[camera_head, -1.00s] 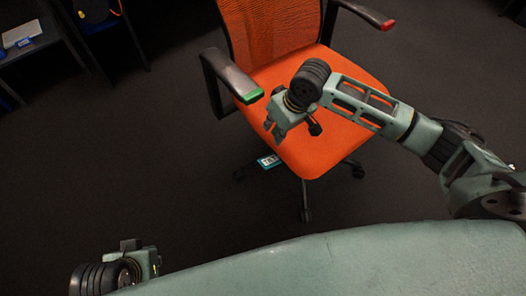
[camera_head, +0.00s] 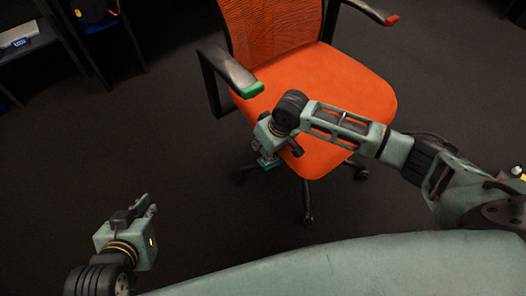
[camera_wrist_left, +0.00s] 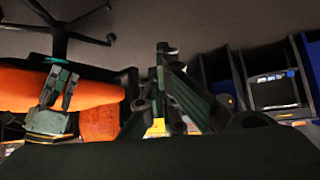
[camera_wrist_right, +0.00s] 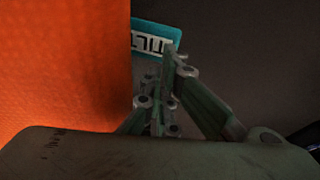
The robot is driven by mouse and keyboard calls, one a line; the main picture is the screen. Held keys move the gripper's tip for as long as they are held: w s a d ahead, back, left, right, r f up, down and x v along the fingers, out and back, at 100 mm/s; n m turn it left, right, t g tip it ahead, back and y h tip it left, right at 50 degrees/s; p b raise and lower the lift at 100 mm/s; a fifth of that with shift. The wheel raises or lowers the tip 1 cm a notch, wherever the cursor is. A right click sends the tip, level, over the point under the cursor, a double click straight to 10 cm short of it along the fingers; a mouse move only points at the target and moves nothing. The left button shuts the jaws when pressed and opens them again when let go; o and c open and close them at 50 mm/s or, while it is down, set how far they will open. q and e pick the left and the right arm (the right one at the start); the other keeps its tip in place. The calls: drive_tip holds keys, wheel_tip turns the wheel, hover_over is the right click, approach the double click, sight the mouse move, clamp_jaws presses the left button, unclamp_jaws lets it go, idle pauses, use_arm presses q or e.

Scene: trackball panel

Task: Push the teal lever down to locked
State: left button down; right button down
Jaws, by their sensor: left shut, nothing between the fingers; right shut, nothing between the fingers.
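The teal lever (camera_head: 268,164) sticks out low beside the front left of the orange chair seat. In the right wrist view the teal lever (camera_wrist_right: 172,31) shows a white label with dark letters, partly cut off by the seat edge. My right gripper (camera_head: 261,154) is shut and empty, pointing down above the lever and covering part of it; whether they touch I cannot tell. In its own wrist view my right gripper (camera_wrist_right: 166,68) lies just in front of the lever. My left gripper (camera_head: 149,207) is shut and empty, at the lower left, well away from the chair.
The orange chair (camera_head: 340,92) has a left armrest with a green end (camera_head: 252,90) and a right armrest with a red end (camera_head: 391,20). Its wheeled base (camera_head: 306,190) stands below. Dark shelving (camera_head: 55,50) is at the upper left. The floor between is clear.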

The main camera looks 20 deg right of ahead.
sight(259, 160)
use_arm(q)
drive_tip(key=shift+w+d+r, duration=0.1)
drive_tip(key=shift+w+r, duration=0.15)
drive_tip(key=shift+w, duration=0.05)
use_arm(e)
drive_tip(key=shift+f, duration=0.2)
use_arm(q)
drive_tip(key=shift+s, duration=0.1)
